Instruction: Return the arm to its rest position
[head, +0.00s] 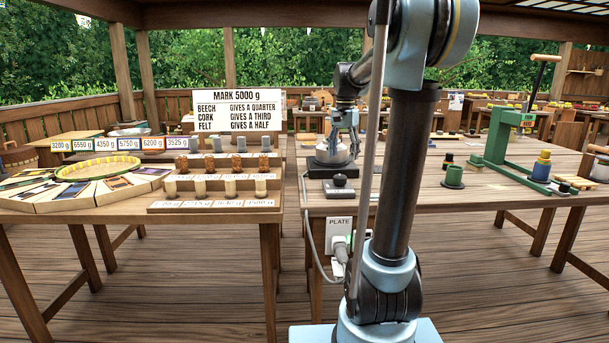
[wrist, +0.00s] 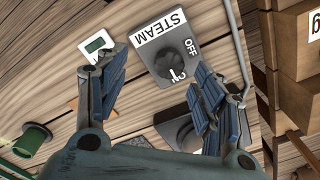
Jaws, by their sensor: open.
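My arm rises from its blue base in front of the tables in the head view and reaches over the right table. My gripper (head: 341,122) hangs above a silver pot (head: 331,153) on a dark hot plate (head: 328,171). In the wrist view my gripper (wrist: 163,80) is open, with its two blue-padded fingers wide apart and nothing held. Between them, farther down, is the STEAM control box (wrist: 172,52) with a black knob. Its white mark seems to point toward ON. In the head view a dark knob box (head: 340,190) sits at the table's near edge.
The left table (head: 150,215) bears labelled blocks, a yellow ring (head: 98,168) and a MARK 5000 g sign (head: 238,112). A green press frame (head: 500,145) stands on the right table. A PLATE socket with a plug (head: 340,250) hangs at the table front. Open floor lies between tables.

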